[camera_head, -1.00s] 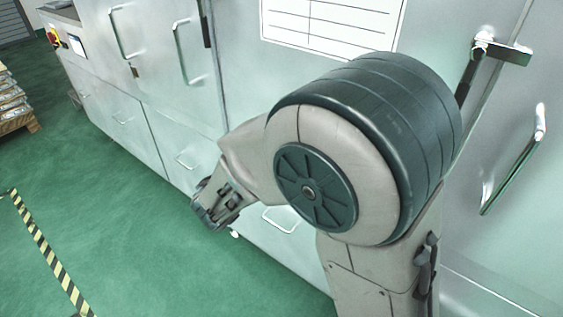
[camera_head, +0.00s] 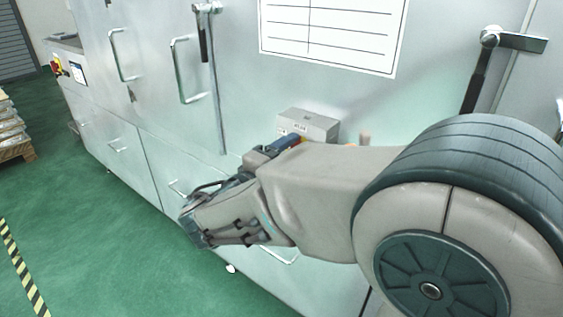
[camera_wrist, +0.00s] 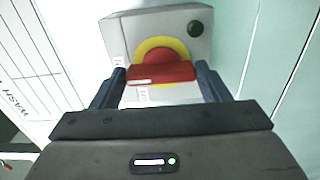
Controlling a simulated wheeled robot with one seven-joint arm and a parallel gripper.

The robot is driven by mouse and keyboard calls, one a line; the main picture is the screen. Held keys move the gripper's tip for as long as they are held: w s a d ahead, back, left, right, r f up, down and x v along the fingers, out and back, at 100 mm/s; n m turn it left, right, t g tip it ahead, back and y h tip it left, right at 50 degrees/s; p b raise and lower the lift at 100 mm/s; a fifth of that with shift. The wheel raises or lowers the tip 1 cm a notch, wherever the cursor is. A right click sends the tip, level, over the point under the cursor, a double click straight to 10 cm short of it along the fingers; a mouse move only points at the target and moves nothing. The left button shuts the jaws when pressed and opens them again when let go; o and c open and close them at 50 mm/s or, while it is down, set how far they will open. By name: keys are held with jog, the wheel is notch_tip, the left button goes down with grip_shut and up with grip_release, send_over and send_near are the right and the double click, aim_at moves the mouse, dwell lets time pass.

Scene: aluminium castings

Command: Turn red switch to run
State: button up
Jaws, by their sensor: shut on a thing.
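The red switch (camera_wrist: 165,58) shows in the wrist view, a red knob with a wide bar handle on a yellow ring. It is mounted on a grey box (camera_wrist: 118,36) with a dark round button at its upper right. My gripper (camera_wrist: 160,82) has a dark finger on each side of the red handle and is shut on it. The handle lies nearly level across the wrist picture. Small labels beside the switch are too small to read. In the head view the grey box (camera_head: 310,122) is on the cabinet front, and my arm hides the switch.
The silver cabinet (camera_head: 240,90) has bar handles (camera_head: 178,70) and a lever latch (camera_head: 512,41) near my arm. Another red and yellow switch (camera_head: 56,66) is at the far left. Green floor (camera_head: 95,220) is open at left, beside a pallet (camera_head: 14,150).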

jog(key=shift+w+r, duration=0.1)
jog(key=shift+r, duration=0.1)
jog(key=o, duration=0.9)
jog(key=shift+o, duration=0.4)
jog(key=shift+f, duration=0.1)
jog(key=shift+a, duration=0.1)
jog(key=v, duration=1.3)
jog(key=shift+s+a, duration=0.2)
jog(key=shift+s, duration=0.1)
